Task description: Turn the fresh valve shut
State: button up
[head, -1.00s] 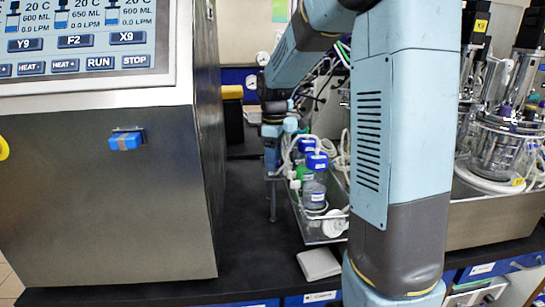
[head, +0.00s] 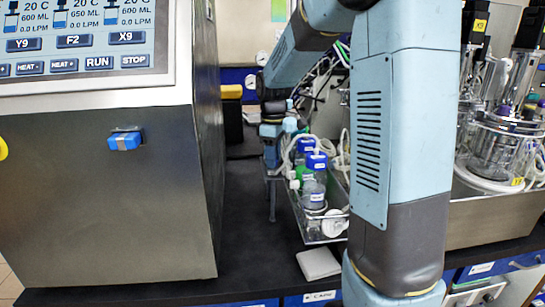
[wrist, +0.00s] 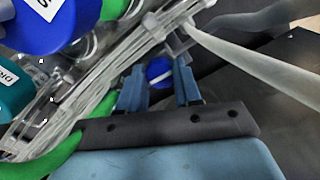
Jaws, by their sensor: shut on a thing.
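In the wrist view my gripper (wrist: 160,68) has its two blue fingers on either side of a small round blue valve knob (wrist: 158,72). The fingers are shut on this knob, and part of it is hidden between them. Pale tubing (wrist: 240,60) runs close beside the fingers. In the head view my gripper (head: 271,158) points down at the left end of the bottle tray (head: 305,228); its fingertips and the knob cannot be made out there. No label on the knob can be read.
Blue-capped bottles (head: 315,180) with tubing stand in the tray, right of my gripper. A large steel control cabinet (head: 110,200) stands at the left, with bare black bench (head: 245,230) between. Glass vessels (head: 495,150) stand at the right. A white block (head: 318,262) lies in front.

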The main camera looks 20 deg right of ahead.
jog(key=m, duration=0.3)
jog(key=shift+a+m, duration=0.1)
jog(key=shift+m, duration=0.3)
jog(key=m, duration=0.4)
jog(key=shift+m, duration=0.3)
jog(key=m, duration=0.4)
jog(key=shift+a, duration=0.15)
jog(key=shift+w+r+m, duration=0.1)
jog(key=shift+m, duration=2.2)
jog(key=o, duration=1)
jog(key=shift+o, duration=0.2)
notch_tip(320, 180, up, 14)
jog(key=shift+f, duration=0.25)
